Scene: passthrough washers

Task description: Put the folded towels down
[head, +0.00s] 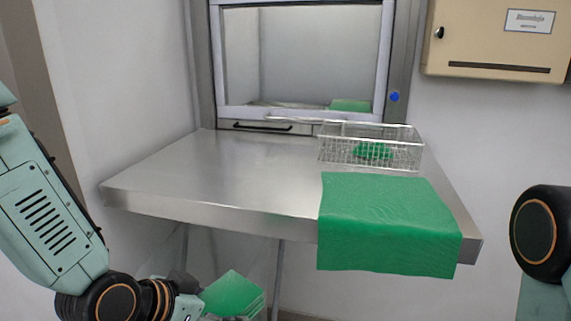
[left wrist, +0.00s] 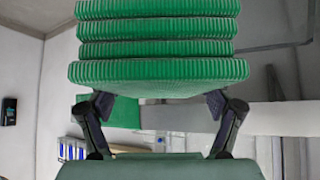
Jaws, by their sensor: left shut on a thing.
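A stack of several folded green towels (head: 233,294) is at the bottom of the head view, in front of and below the table's front edge. In the left wrist view the ribbed stack (left wrist: 158,45) fills the upper middle. My left gripper (left wrist: 158,103) is shut on the folded towels, with its two fingers at the stack's lower edge. The steel table (head: 215,175) has a wide bare area at left and middle. My right gripper is out of view; only part of my right arm shows at the right edge.
A green cloth (head: 385,215) lies on the table's right front and hangs over its edge. A wire basket (head: 340,150) with a green item stands behind it. A framed passthrough window (head: 300,55) is at the back. A beige wall box (head: 490,40) hangs at upper right.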

